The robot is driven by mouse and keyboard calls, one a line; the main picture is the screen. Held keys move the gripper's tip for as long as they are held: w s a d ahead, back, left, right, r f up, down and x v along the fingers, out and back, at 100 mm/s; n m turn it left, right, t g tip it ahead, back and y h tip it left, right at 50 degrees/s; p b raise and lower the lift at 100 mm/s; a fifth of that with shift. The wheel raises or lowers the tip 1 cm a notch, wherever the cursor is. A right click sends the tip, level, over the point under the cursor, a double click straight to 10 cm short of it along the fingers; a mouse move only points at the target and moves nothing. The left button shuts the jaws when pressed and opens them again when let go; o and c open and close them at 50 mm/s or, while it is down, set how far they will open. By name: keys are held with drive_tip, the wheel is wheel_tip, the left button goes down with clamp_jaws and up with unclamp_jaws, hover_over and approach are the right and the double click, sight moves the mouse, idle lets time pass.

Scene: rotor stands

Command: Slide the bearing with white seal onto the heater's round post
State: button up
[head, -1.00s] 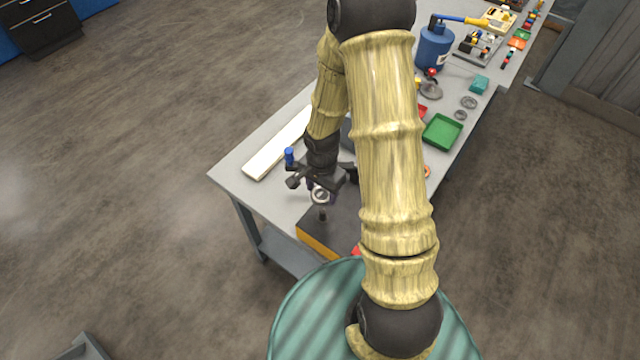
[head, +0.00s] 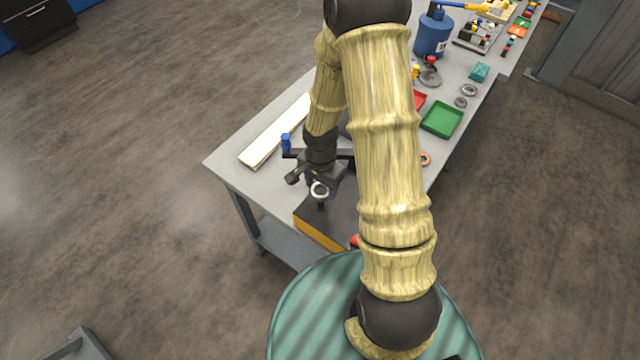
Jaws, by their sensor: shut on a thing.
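My gripper (head: 319,183) is shut on a small ring-shaped bearing (head: 320,190) with a pale, whitish face. It holds the bearing over the near left part of the heater (head: 314,231), a dark-topped box with a yellow-orange front side. The heater's short dark round post (head: 321,205) shows just below the bearing in the picture. I cannot tell whether the bearing is around the post's tip or still apart above it. My gripper's fingers partly hide the bearing's far side, and my arm hides the heater's right part.
The heater stands on a grey workbench (head: 228,162). A long white-topped strip (head: 275,137) and a blue upright object (head: 286,142) are left of my gripper.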

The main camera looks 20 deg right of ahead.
drive_tip(key=shift+f+b, duration=0.3)
drive_tip(key=shift+f, duration=0.3)
drive_tip(key=shift+s+d, duration=0.1)
drive_tip(key=shift+s, duration=0.1)
drive_tip(key=shift+w+a, duration=0.1)
drive_tip(key=shift+a, duration=0.15)
drive_tip(key=shift+d, duration=0.15)
idle(0.7)
drive_tip(key=shift+f+b, duration=3.05)
idle(1.4)
idle(0.3)
drive_tip(key=o, duration=1.4)
